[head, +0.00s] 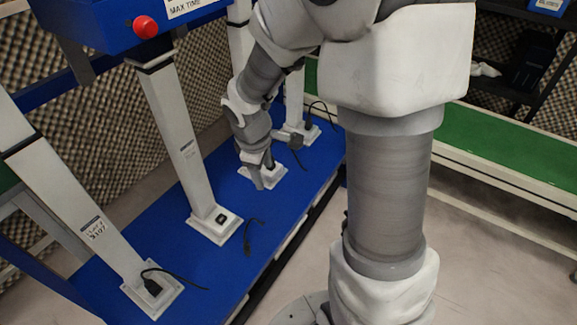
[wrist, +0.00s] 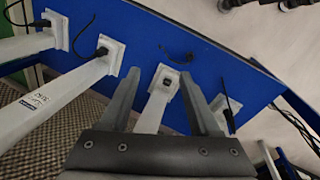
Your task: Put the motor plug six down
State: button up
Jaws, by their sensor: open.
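A black plug with a short cable (head: 250,240) lies loose on the blue platform (head: 190,285), in front of the second white post's base. It also shows in the wrist view (wrist: 184,55), beyond the fingertips. No number is readable on it, so I cannot tell that it is plug six. My gripper (head: 262,182) is open and appears empty above the platform. In the wrist view, a post base with an uncabled dark socket (wrist: 167,83) shows between the spread fingers of the gripper (wrist: 165,95). Nothing visible touches the fingers.
Several white posts stand on the platform. A plug with a cable (head: 153,286) sits on the nearest base; others are at the far bases, where one plug (wrist: 102,51) shows clearly. A blue box with a red button (head: 145,27) is above. Open floor lies right of the platform.

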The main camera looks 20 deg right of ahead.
jog(key=s+a+r+m+t+y, duration=0.1)
jog(key=s+r+m+t, duration=0.2)
jog(key=s+r+m, duration=0.7)
jog(key=s+r, duration=0.7)
jog(key=r, duration=0.1)
jog(key=shift+s+y, duration=0.2)
jog(key=shift+y, duration=0.1)
jog(key=shift+r, duration=0.15)
notch_tip(320, 180, up, 18)
jog(key=p, duration=1.7)
jog(key=shift+f+p, duration=0.2)
jog(key=shift+p, duration=0.2)
